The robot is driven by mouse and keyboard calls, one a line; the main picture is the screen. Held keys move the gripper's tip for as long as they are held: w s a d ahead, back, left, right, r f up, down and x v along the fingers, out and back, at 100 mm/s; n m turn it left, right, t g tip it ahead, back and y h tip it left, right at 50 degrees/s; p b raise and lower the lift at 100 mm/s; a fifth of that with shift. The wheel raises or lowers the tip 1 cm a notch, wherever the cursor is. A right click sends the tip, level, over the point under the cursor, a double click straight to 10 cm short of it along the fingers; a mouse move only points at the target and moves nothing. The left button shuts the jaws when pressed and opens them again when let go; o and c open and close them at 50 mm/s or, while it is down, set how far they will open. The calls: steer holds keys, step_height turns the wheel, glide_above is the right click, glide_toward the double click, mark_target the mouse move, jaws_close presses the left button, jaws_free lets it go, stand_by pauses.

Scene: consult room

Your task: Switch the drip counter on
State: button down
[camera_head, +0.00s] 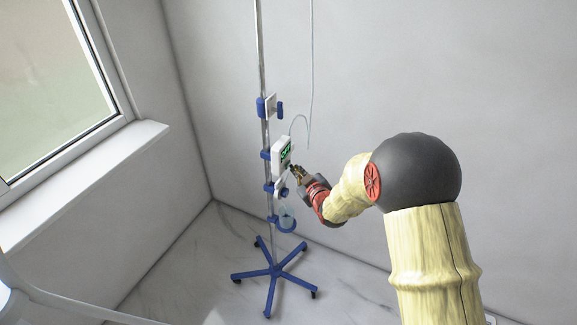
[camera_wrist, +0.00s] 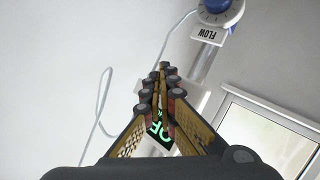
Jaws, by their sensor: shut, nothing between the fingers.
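The drip counter (camera_head: 281,153) is a small white box with a dark screen and green marks, clamped to the pole in the head view. In the wrist view its white casing (camera_wrist: 189,101) is behind my fingers, and its screen (camera_wrist: 158,132) shows green letters that look like "OF", the rest hidden. My gripper (camera_head: 293,169) is shut and empty at the lower right of the counter's front. In the wrist view my gripper's fingers (camera_wrist: 163,76) are together in front of the casing. Whether they touch it I cannot tell. I cannot make out a switch; my fingers cover part of the front.
The drip stand's pole (camera_head: 262,65) carries blue clamps and stands on a blue wheeled base (camera_head: 274,271). A "FLOW" label (camera_wrist: 208,34) with a blue knob (camera_wrist: 216,4) is near the counter. A thin tube (camera_head: 311,60) hangs beside the pole. A window (camera_head: 50,80) is at left.

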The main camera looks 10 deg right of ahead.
steer(key=shift+w+a, duration=0.25)
steer(key=shift+a, duration=0.1)
stand_by(0.5)
stand_by(0.3)
steer(key=shift+s+d+b, duration=0.35)
steer(key=shift+s+d, duration=0.15)
steer(key=shift+d, duration=0.2)
steer(key=shift+s+d, duration=0.75)
steer(key=shift+d, duration=0.25)
steer(key=shift+s+d, duration=0.7)
steer(key=shift+d, duration=0.3)
steer(key=shift+f, duration=0.1)
